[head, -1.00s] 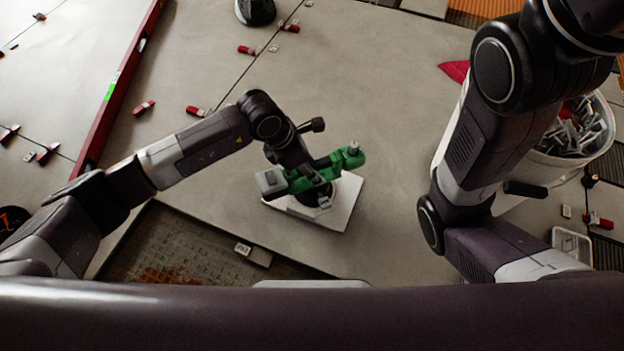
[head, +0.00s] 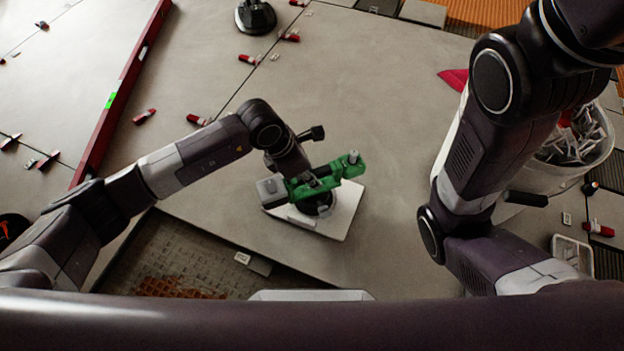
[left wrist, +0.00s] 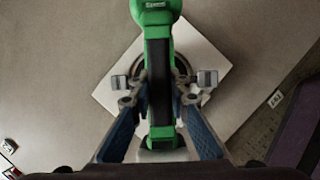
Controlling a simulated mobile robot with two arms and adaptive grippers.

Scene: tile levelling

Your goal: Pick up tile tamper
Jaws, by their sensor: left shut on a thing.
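The tile tamper (head: 343,168) is a green power tool with a black grip, a grey block at its left end and a dark round base. It stands over a white square plate (head: 345,212) on the large grey tiles. In the left wrist view, the tamper (left wrist: 158,14) runs up the middle, with the plate (left wrist: 208,60) beneath it. My left gripper (left wrist: 160,92) is shut on the tamper's black grip from above, one finger on each side. My right arm is at the right of the head view; its gripper is out of the picture.
A white bucket (head: 545,170) of levelling clips stands at the right, with a small clear tray (head: 572,250) near it. A long red level (head: 122,95) lies at the left. A black suction cup (head: 255,17) sits at the top. The tiles right of the tamper are clear.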

